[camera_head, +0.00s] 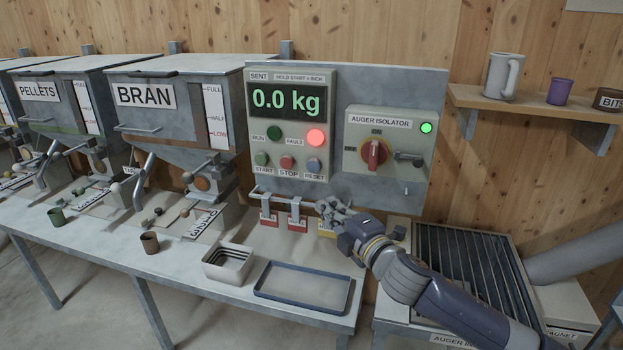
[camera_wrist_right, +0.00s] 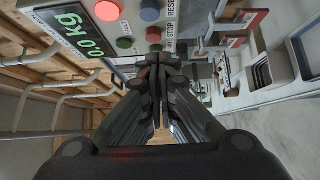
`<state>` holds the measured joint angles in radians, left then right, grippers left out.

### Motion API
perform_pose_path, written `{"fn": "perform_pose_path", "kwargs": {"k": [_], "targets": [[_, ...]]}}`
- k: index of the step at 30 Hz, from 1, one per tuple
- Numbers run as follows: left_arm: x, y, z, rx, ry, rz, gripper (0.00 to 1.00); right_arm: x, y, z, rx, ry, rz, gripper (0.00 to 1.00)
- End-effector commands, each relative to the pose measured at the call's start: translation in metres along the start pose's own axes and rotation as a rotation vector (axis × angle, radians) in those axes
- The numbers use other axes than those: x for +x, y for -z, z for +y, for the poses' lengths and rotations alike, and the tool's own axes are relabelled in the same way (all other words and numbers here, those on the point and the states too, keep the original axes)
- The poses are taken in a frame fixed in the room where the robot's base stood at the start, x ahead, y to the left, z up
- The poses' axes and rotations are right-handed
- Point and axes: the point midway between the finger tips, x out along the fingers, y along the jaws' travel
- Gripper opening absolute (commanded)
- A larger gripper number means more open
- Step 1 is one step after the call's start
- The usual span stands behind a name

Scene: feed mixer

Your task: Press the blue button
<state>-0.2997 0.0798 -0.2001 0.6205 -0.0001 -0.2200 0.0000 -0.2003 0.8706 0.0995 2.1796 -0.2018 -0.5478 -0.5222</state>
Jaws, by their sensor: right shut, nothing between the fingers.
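The blue button (camera_head: 314,166) labelled RESET is at the right end of the lower button row on the grey-green control box. It also shows at the top of the right wrist view (camera_wrist_right: 149,10), with nothing touching it. My right gripper (camera_head: 328,208) is shut and empty, in front of the panel and below the button in the head view. In the right wrist view its closed fingertips (camera_wrist_right: 154,60) point toward the panel near the button row. My left gripper is not in view.
Beside the blue button are the red STOP button (camera_head: 287,163) and green START button (camera_head: 261,159). The red FAULT lamp (camera_head: 317,138) is lit and the display (camera_head: 285,100) reads 0.0 kg. Tags hang on a rail below. An isolator box (camera_head: 386,140) is at right.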

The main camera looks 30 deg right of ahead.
Motion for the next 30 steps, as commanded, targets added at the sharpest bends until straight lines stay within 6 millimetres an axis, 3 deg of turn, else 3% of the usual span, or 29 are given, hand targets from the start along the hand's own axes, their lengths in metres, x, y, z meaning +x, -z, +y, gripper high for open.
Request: {"fn": "perform_pose_path", "kwargs": {"k": [11,30], "targets": [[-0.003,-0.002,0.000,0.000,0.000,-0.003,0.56,0.008,-0.001,0.001,0.004,-0.001,-0.002,0.00],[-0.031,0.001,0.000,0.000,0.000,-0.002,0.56,0.101,-0.001,0.003,0.005,0.000,-0.003,0.00]]}}
